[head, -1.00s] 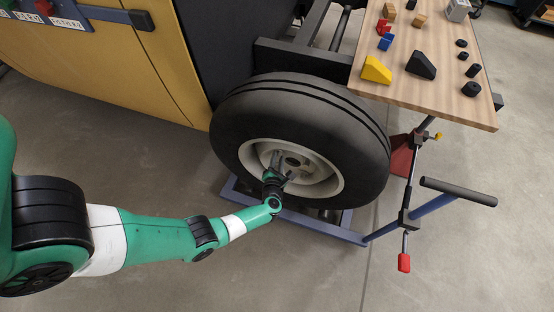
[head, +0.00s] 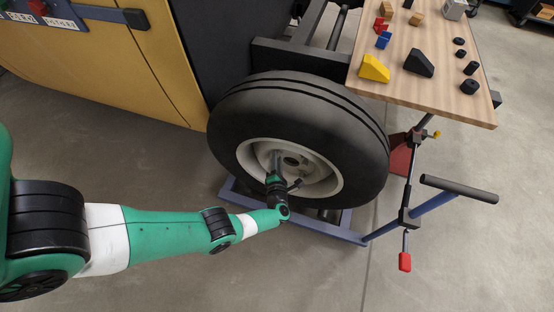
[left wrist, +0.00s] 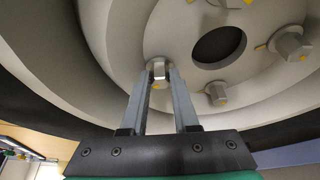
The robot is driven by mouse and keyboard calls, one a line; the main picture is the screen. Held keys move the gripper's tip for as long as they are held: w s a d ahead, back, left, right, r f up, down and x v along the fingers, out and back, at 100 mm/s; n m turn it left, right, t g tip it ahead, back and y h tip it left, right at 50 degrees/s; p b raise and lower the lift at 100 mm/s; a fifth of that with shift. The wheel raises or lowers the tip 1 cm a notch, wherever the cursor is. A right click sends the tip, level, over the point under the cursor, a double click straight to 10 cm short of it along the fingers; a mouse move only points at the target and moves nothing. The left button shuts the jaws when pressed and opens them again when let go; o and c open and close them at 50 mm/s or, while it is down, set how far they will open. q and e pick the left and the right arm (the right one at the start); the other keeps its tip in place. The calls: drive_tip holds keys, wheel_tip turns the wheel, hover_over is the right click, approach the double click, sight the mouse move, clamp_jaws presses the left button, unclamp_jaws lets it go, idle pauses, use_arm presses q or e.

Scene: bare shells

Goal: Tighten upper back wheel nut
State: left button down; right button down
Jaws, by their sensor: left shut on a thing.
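The wheel, with its black tire (head: 235,120) and pale rim (head: 330,188), stands upright in the head view. My left gripper (head: 276,155) reaches into the rim from below, at the left of the hub. In the left wrist view, my left gripper (left wrist: 158,75) is shut on a silver wheel nut (left wrist: 158,66) with a small yellow mark. Other nuts (left wrist: 216,93) and (left wrist: 290,43) sit around the dark center hole (left wrist: 219,45), and another is cut off at the top edge. In the head view the gripper hides the held nut. My right gripper is out of view.
A wooden table (head: 440,90) with wedges, blocks and black cylinders stands at the upper right. A blue wheel stand (head: 340,234) with a black handle (head: 458,189) and red grip (head: 405,262) is below and right. A yellow body panel (head: 150,70) is left. The front floor is clear.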

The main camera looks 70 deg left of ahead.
use_arm(q)
drive_tip(key=c, duration=0.7)
unclamp_jaws()
drive_tip(key=p+v, duration=0.4)
drive_tip(key=v, duration=0.7)
drive_tip(key=shift+s+d, duration=0.15)
drive_tip(key=shift+d, duration=0.15)
